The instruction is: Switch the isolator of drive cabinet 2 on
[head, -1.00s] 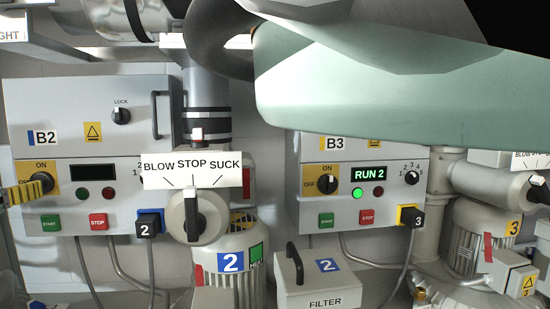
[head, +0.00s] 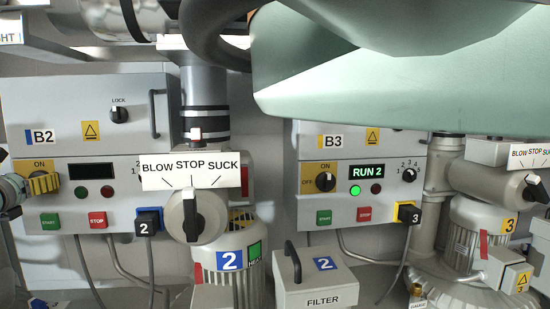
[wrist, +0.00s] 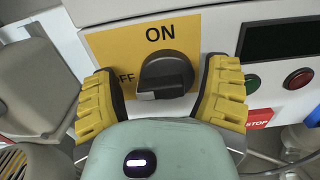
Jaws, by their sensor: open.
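Drive cabinet B2 (head: 60,90) stands at the left in the head view, its display (head: 92,172) dark. Its isolator is a black rotary knob (wrist: 166,70) on a yellow plate (wrist: 105,42) marked ON above and OFF to the left, the OFF label partly covered. The knob's grip bar looks roughly crosswise in the wrist view, away from ON. My gripper (wrist: 163,70) is open, with one yellow ribbed finger on each side of the knob and visible gaps between. In the head view my gripper (head: 43,183) hides most of this isolator.
Below the plate are a green START button (head: 50,221) and a red STOP button (head: 97,220). A BLOW/STOP/SUCK valve lever (head: 192,215) and blower 2 (head: 230,260) stand to the right. Cabinet B3 (head: 310,155) shows RUN 2. My arm covers the upper right.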

